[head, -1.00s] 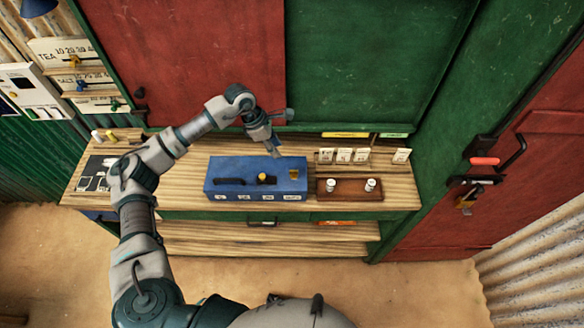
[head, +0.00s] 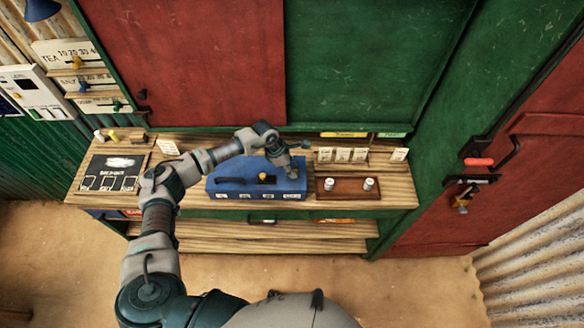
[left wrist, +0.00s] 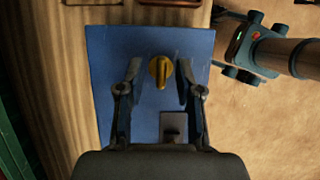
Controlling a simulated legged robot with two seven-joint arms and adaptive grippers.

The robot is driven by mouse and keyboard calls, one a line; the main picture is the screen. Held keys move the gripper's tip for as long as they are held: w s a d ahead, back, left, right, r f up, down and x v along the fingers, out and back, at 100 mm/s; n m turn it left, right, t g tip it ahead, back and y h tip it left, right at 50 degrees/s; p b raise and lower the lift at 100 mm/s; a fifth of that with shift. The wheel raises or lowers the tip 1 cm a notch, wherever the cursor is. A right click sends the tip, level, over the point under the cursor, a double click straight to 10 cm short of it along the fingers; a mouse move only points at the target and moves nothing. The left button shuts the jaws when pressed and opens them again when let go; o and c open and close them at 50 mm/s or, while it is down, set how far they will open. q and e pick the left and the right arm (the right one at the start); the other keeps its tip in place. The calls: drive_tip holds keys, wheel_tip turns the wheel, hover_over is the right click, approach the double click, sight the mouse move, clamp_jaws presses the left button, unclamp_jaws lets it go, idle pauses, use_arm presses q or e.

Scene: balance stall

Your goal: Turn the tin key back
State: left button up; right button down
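The blue tin (head: 232,187) stands on the wooden counter, with a black handle (head: 229,181) and a black part with a yellow top (head: 266,178) on it. My left gripper (head: 292,171) is over the tin's right end, and the arm hides the key there. In the left wrist view the yellow key (left wrist: 160,71) stands up from the blue tin top (left wrist: 105,45). The open fingers of my left gripper (left wrist: 159,72) are on either side of it, with gaps showing. A dark square part (left wrist: 173,126) lies below the key. My right gripper is not clearly identifiable.
A brown tray (head: 348,195) with two white-topped pots is right of the tin. White cards (head: 343,154) stand behind it. A dark board (head: 112,173) lies on the left. A grey arm part (left wrist: 290,55), apparently mine, is over the floor.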

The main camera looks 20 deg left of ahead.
use_arm(q)
clamp_jaws()
drive_tip(key=shift+r+n, duration=0.1)
drive_tip(key=shift+n, duration=0.2)
drive_tip(key=n, duration=0.1)
drive_tip(key=n+t, duration=0.1)
drive_tip(key=n, duration=0.1)
drive_tip(key=shift+d+n+t+y, duration=0.1)
drive_tip(key=shift+n+t+y, duration=0.2)
drive_tip(key=n+t+y+b, duration=0.1)
drive_tip(key=n, duration=0.2)
drive_tip(key=shift+d+n, duration=0.1)
drive_tip(key=shift+n, duration=0.2)
drive_tip(key=n+y+b, duration=0.1)
drive_tip(key=n+b, duration=0.1)
drive_tip(key=n, duration=0.1)
drive_tip(key=n+y+b, duration=0.1)
drive_tip(key=n+b, duration=0.1)
drive_tip(key=n, duration=0.1)
drive_tip(key=shift+s+d+t, duration=0.1)
drive_tip(key=shift+t, duration=0.3)
drive_tip(key=shift+n+y+b, duration=0.9)
drive_tip(key=shift+n+b, duration=0.05)
drive_tip(key=shift+n, duration=1.15)
drive_tip(key=shift+r, duration=0.1)
